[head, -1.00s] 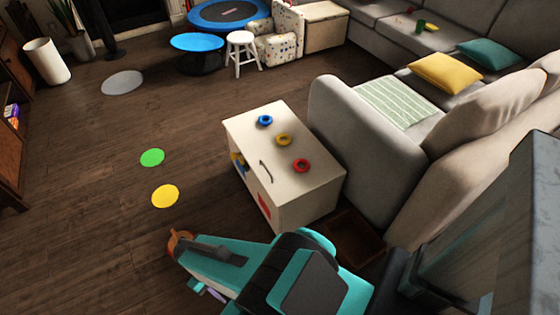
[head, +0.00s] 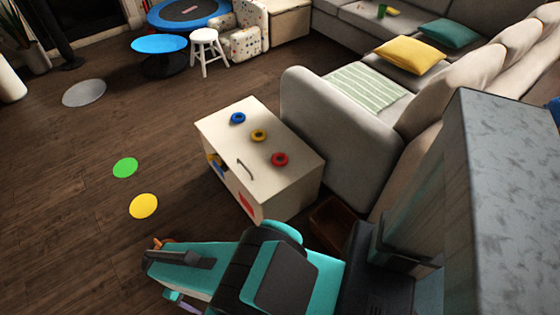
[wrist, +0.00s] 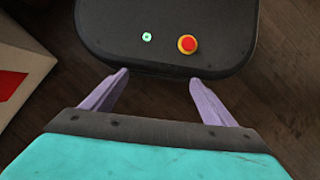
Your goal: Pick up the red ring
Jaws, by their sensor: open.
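The red ring (head: 279,159) lies flat on top of a white cabinet (head: 290,180), nearest me in a row of three rings. A yellow ring (head: 258,135) and a blue ring (head: 238,118) lie further back, apart from it. My gripper (wrist: 159,80) is open and empty in the wrist view, its two purple fingers spread. It hangs over the floor in front of the cabinet, away from the rings. In the head view only bits of its fingers show beneath my teal arm. The wrist view shows no ring.
A grey sofa (head: 345,135) stands right behind the cabinet. A brown box (head: 333,222) sits on the floor at its right. Green (head: 125,168) and yellow (head: 143,206) discs lie on the open floor to the left. A white stool (head: 207,50) stands further back.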

